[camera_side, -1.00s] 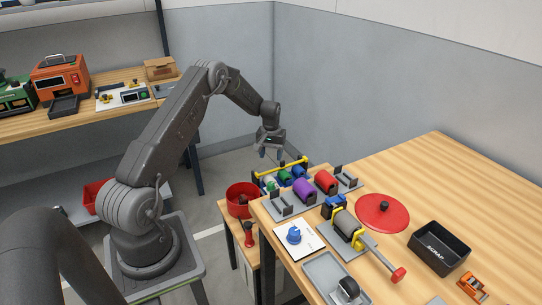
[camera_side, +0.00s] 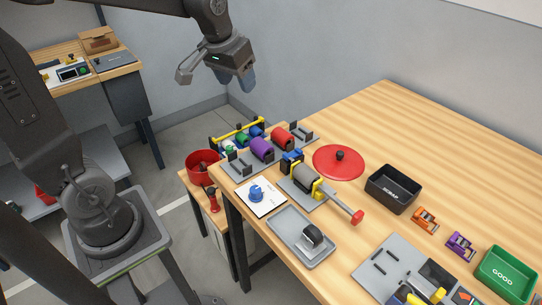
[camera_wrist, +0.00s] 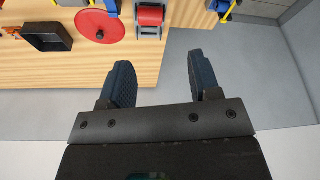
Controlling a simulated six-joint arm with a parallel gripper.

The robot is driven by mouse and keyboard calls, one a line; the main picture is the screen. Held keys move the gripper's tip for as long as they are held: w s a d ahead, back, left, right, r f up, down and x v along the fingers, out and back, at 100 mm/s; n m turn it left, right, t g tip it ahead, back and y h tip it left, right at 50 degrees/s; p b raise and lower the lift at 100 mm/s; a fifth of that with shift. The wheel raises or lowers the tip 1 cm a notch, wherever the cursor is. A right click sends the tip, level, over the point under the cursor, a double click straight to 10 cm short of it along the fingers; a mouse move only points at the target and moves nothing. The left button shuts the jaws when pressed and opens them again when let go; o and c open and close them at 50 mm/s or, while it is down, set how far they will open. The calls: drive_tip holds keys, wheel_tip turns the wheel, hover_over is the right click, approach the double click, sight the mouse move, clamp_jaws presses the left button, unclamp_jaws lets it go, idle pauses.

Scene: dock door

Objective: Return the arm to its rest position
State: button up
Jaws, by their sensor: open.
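My gripper (camera_side: 217,82) hangs in the air in the upper part of the side view, above and behind the table's far left end. Its two dark fingers are apart with nothing between them. In the wrist view the open fingers (camera_wrist: 160,72) show against the table edge and the floor, touching nothing. My arm reaches in from the upper left of the side view, and its upper links are cut off by the frame edge.
The wooden table (camera_side: 390,110) holds a red disc (camera_side: 325,163), black scrap bin (camera_side: 392,192), red-knobbed lever fixture (camera_side: 310,182), grey tray (camera_side: 290,240) and green bin (camera_side: 508,272). A red bucket (camera_side: 203,165) stands left of it. The air around my gripper is clear; grey walls stand behind.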

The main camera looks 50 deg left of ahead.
drive_tip(key=s+d+m+t, duration=0.1)
drive_tip(key=s+d, duration=0.3)
drive_tip(key=s, duration=0.3)
drive_tip(key=s+d+m+t, duration=0.1)
drive_tip(key=s+d, duration=0.3)
drive_tip(key=s, duration=0.4)
drive_tip(key=shift+d+r+m+h, duration=0.25)
drive_tip(key=shift+m+h, duration=0.15)
drive_tip(key=shift+m, duration=0.2)
